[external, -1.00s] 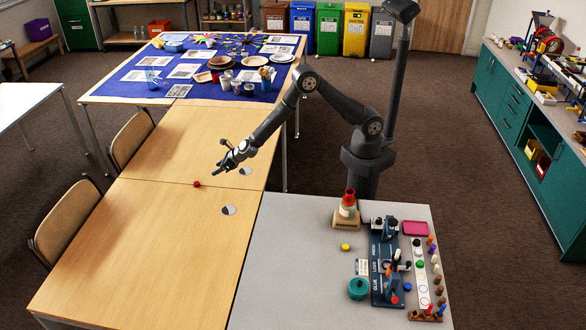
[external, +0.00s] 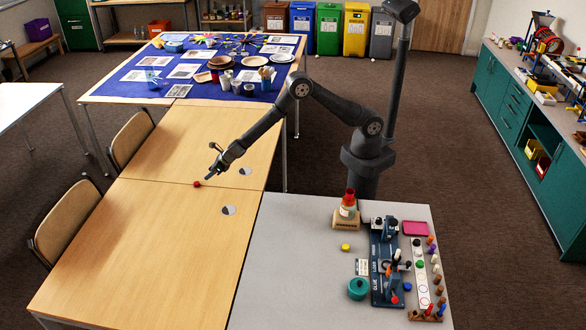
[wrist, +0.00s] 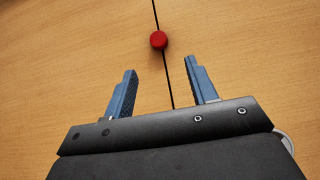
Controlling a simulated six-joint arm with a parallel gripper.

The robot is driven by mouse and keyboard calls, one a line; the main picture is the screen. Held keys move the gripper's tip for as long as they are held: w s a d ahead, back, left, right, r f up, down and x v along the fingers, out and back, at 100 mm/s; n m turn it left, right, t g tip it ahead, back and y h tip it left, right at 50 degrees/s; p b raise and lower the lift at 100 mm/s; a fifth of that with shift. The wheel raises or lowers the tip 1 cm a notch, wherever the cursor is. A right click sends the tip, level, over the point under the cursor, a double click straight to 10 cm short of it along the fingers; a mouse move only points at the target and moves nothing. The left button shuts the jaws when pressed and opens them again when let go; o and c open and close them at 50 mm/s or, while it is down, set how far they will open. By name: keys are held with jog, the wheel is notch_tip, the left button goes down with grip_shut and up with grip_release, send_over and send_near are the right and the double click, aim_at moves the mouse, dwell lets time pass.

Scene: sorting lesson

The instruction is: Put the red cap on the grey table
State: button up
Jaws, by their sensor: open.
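The red cap (external: 197,184) lies on the wooden table (external: 150,240), at the seam between two table tops. In the wrist view the red cap (wrist: 159,40) sits beyond my fingertips, about midway between them and on the dark seam. My gripper (external: 213,170) is open and empty, just above and right of the cap in the external view. Its two blue fingers also show in the wrist view (wrist: 163,65), spread apart. The grey table (external: 285,255) stands to the right of the wooden one, in front of my base.
The grey table carries a yellow cap (external: 345,247), a teal round container (external: 358,289), a blue rack (external: 386,270), a bottle on a stand (external: 347,208) and a pink tray (external: 415,228). Its left part is bare. Two chairs (external: 68,220) stand at the wooden table's left edge.

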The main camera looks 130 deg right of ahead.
aim_at(198, 183)
jog(key=shift+x, duration=4.75)
jog(key=shift+a, duration=0.1)
jog(key=c, duration=1.1)
grip_shut()
